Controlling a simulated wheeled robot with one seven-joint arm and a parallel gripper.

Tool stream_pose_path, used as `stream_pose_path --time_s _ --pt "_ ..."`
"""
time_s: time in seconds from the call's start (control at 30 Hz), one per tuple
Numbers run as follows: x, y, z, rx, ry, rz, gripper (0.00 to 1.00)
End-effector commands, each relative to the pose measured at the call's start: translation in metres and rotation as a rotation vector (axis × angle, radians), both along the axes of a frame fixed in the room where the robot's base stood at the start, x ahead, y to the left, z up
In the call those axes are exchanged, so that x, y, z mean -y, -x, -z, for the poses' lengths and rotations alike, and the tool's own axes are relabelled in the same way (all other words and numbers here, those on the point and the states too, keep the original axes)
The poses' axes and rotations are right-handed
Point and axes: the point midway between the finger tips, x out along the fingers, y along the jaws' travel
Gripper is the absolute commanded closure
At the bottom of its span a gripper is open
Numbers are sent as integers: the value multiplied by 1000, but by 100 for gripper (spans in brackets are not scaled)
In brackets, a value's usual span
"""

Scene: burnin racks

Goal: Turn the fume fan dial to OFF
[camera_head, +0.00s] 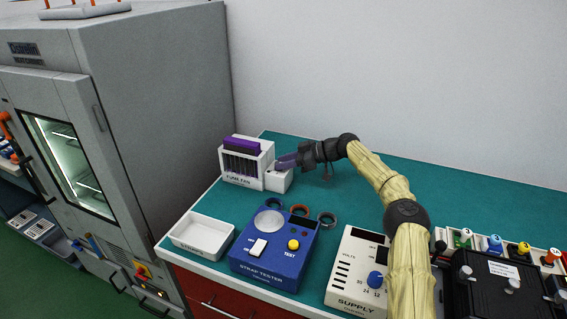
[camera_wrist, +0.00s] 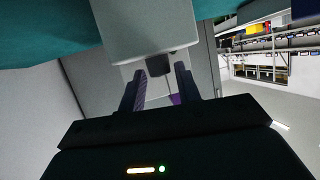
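The fume fan (camera_head: 240,181) is a white box with dark slots and a purple top, at the back left of the bench in the head view. A small white box (camera_head: 279,181) joins its right side. My gripper (camera_head: 287,161) is at this small box and hides its dial in the head view. In the wrist view, a dark dial (camera_wrist: 158,66) sticks out from the pale box (camera_wrist: 150,28). The fingers of my gripper (camera_wrist: 160,72) are apart, one on each side of the dial, with narrow gaps visible. I cannot read the dial's setting.
A white tray (camera_head: 201,252), a blue strap tester (camera_head: 262,268) and several rings (camera_head: 300,210) stand in front of the fan. A white supply unit (camera_head: 345,285) is to the right. A tall grey cabinet (camera_head: 160,110) stands left of the bench; a wall is behind.

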Motion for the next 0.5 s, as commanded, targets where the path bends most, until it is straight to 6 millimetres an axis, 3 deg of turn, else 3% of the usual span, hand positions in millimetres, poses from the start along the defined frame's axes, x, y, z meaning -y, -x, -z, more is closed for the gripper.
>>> stream_pose_path --time_s 0.5 --pt "88 13 -37 2 1 6 67"
